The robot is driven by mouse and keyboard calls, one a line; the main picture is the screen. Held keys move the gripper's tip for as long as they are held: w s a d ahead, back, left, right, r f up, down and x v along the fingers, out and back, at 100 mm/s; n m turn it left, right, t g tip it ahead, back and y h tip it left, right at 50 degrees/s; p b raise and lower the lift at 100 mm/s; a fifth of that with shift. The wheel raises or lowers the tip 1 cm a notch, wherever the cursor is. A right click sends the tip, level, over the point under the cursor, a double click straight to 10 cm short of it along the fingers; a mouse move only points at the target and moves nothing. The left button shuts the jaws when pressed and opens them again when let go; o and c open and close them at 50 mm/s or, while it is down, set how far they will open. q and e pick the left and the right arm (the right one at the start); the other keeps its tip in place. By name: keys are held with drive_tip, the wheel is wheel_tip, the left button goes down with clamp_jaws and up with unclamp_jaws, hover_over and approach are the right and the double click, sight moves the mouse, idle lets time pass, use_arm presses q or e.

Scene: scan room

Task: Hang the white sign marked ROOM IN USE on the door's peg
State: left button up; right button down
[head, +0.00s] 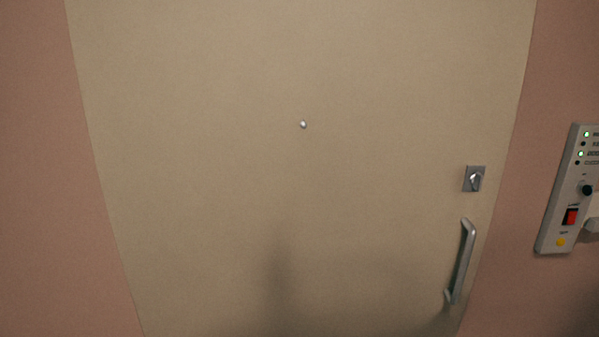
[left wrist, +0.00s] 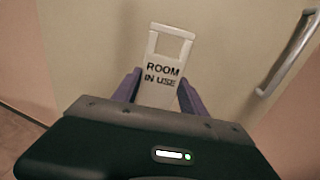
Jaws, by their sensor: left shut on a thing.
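The door (head: 220,190) is beige and closed in the head view. Its peg (head: 303,124) is a small, light, round-tipped stub near the upper middle, with nothing hanging on it. The white sign (left wrist: 162,72), marked ROOM IN USE in black, shows in the left wrist view with a rectangular opening in its upper part. My left gripper (left wrist: 159,92) is shut on the lower part of the sign, between its two purple fingers, in front of the door. The sign's bottom end is hidden behind the gripper body. Neither gripper shows in the head view.
A metal door handle (head: 461,262) and a lock plate (head: 474,179) are on the door's right side. A grey control panel (head: 556,230) with lights and a red switch is on the pinkish wall at right. The door around the peg is clear.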

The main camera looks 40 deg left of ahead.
use_arm(q)
drive_tip(key=w+d+f+m+t+h, duration=0.2)
drive_tip(key=w+d+f+t+h, duration=0.1)
drive_tip(key=w+d+f, duration=0.15)
drive_tip(key=w+a+r+m+t+h, duration=0.1)
drive_tip(key=w+a+r+m+h, duration=0.2)
drive_tip(key=r, duration=0.6)
drive_tip(key=w+a+r+m+t+h, duration=0.1)
drive_tip(key=w+a+r+t+h, duration=0.2)
drive_tip(key=r, duration=0.6)
drive_tip(key=s+a+r, duration=0.2)
drive_tip(key=a+r, duration=0.4)
drive_tip(key=r, duration=0.3)
drive_tip(key=s+a+r+g+y, duration=0.1)
drive_tip(key=s+a+r, duration=0.2)
drive_tip(key=r, duration=0.7)
drive_tip(key=s+a+r+b, duration=0.1)
drive_tip(key=s+a+r, duration=0.2)
drive_tip(key=a+r, duration=0.5)
wheel_tip(320, 180, up, 2)
drive_tip(key=shift+a+r+y, duration=0.1)
drive_tip(key=shift+a+y, duration=0.2)
drive_tip(key=shift+a, duration=0.05)
drive_tip(key=shift+w+a, duration=0.1)
drive_tip(key=shift+a, duration=0.05)
